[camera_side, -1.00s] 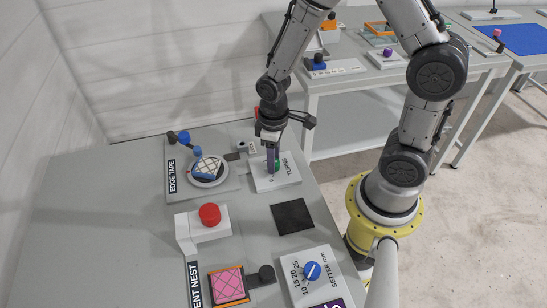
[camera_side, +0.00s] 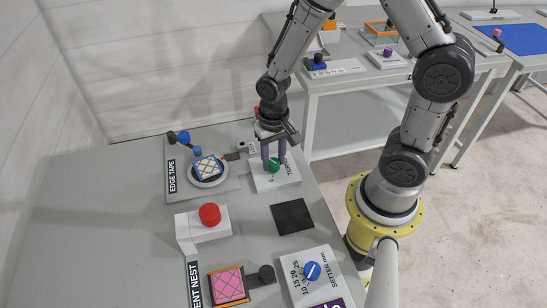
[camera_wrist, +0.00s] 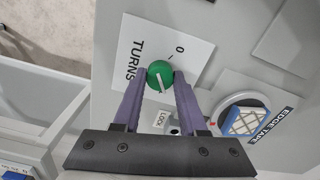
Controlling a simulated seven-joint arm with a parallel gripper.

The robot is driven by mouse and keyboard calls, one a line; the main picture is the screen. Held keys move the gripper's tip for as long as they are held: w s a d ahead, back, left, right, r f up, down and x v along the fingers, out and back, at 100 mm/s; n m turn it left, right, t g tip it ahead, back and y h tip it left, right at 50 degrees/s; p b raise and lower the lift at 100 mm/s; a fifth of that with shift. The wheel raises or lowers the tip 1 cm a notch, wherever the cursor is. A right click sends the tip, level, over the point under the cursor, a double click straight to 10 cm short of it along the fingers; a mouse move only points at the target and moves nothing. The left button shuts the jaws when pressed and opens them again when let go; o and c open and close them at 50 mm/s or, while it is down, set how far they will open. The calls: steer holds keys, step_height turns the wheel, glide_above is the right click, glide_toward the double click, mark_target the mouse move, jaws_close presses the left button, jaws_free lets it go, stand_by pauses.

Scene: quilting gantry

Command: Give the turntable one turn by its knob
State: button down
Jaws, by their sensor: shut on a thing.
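A green knob (camera_wrist: 158,71) with a white pointer line sits on a white plate (camera_wrist: 198,47) marked TURNS. My gripper (camera_wrist: 161,81) is shut on the knob, one purple finger at each side. In the side view the knob (camera_side: 274,167) shows between the fingertips, low over the plate. The round turntable (camera_side: 208,181) stands left of the plate on the grey EDGE TAPE panel and bears a blue block with a pale patterned top (camera_side: 208,166). It shows partly in the wrist view (camera_wrist: 217,107), at the lower right.
A LOCK label (camera_wrist: 160,117) and a small fitting lie beside the TURNS plate. A blue-knobbed arm (camera_side: 184,137) stands behind the turntable. A red button (camera_side: 209,214), a black square (camera_side: 293,216) and a blue dial (camera_side: 311,271) are nearer the camera.

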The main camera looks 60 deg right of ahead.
mark_target(273, 161)
steer(key=shift+w+r+m, duration=0.1)
steer(key=shift+m, duration=0.4)
steer(key=shift+c, duration=2.2)
jaws_free()
step_height(273, 161, up, 14)
